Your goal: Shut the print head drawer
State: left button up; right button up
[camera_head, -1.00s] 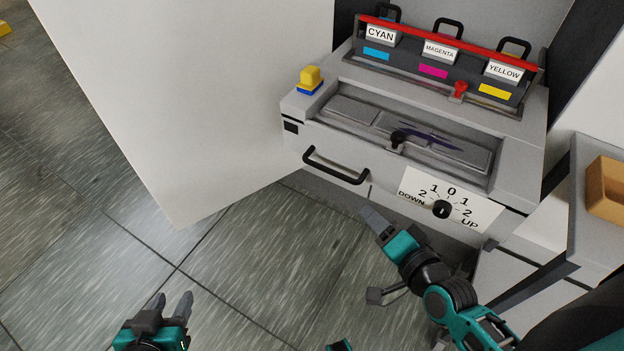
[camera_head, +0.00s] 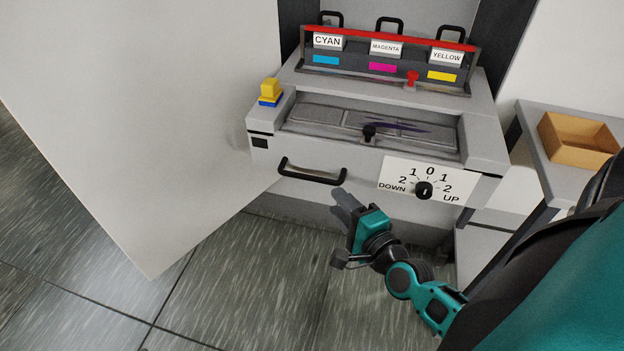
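The print head drawer (camera_head: 262,154) is a light grey box standing out in front of the dark machine opening. Its front carries a black bar handle (camera_head: 312,176) on the left and a dial plate with a black knob (camera_head: 424,190) on the right. My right gripper (camera_head: 343,202) is in front of and below the drawer front, just below the right end of the handle in the picture. It holds nothing that I can see. Its grey fingers overlap from this angle, so their gap is hidden. My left gripper is out of view.
A large pale door panel (camera_head: 140,110) stands open on the left. A cartridge rack with a red bar (camera_head: 391,35) is above the drawer. A yellow and blue block (camera_head: 270,92) sits on the drawer's left edge. A wooden tray (camera_head: 577,142) rests on a grey stand at right.

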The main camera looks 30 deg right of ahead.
aim_at(316, 181)
jog(key=w, duration=0.3)
jog(key=w+f, duration=0.1)
jog(key=w, duration=0.2)
jog(key=w+b, duration=0.1)
jog(key=w, duration=0.2)
jog(key=shift+d+f, duration=0.15)
jog(key=shift+d, duration=0.15)
jog(key=shift+w+f, duration=0.1)
jog(key=shift+w, duration=0.65)
grip_shut()
